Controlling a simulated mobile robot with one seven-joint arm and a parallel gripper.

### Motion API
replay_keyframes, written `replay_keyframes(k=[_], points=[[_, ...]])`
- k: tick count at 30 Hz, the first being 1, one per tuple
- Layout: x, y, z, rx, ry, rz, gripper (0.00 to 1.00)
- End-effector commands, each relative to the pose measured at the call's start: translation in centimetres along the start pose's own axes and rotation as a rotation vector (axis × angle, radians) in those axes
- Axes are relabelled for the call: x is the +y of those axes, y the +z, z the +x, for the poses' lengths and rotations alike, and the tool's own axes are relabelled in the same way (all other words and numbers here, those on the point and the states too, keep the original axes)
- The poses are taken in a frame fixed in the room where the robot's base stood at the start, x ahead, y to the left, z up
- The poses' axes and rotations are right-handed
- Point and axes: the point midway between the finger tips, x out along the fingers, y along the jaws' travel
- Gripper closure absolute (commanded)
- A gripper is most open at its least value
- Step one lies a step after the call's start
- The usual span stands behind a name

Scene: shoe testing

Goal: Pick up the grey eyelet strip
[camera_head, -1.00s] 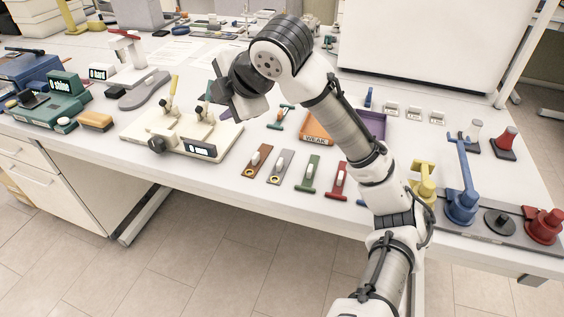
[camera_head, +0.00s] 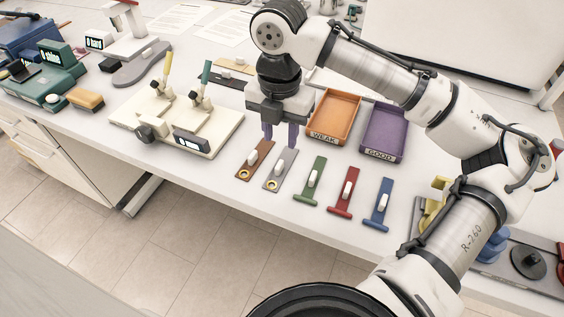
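The grey eyelet strip (camera_head: 273,180) lies flat near the front edge of the table, with a white grip piece on it and a brass eyelet at its front end. A brown strip (camera_head: 247,169) of the same form lies just to its left. My gripper (camera_head: 280,134) points down over the far end of the grey strip. Its two purple fingers are apart with nothing seen between them. I cannot tell how high the fingertips are above the table.
Green (camera_head: 309,191), red (camera_head: 343,197) and blue (camera_head: 378,209) strips lie to the right. An orange tray (camera_head: 336,115) marked WEAK and a purple tray (camera_head: 384,130) marked GOOD stand behind. A cream test device (camera_head: 215,132) stands to the left.

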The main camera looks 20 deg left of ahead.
Motion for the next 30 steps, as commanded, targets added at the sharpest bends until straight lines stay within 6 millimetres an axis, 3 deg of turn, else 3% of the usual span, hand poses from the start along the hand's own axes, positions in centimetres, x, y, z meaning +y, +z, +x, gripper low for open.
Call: replay_keyframes(k=[3,11,21,30], points=[[0.0,0.0,1.9,0.001,0.000,0.000,0.65],[0.0,0.0,3.7,0.001,0.000,0.001,0.65],[0.0,0.0,8.0,0.001,0.002,0.000,0.65],[0.0,0.0,8.4,0.000,0.003,0.000,0.66]])
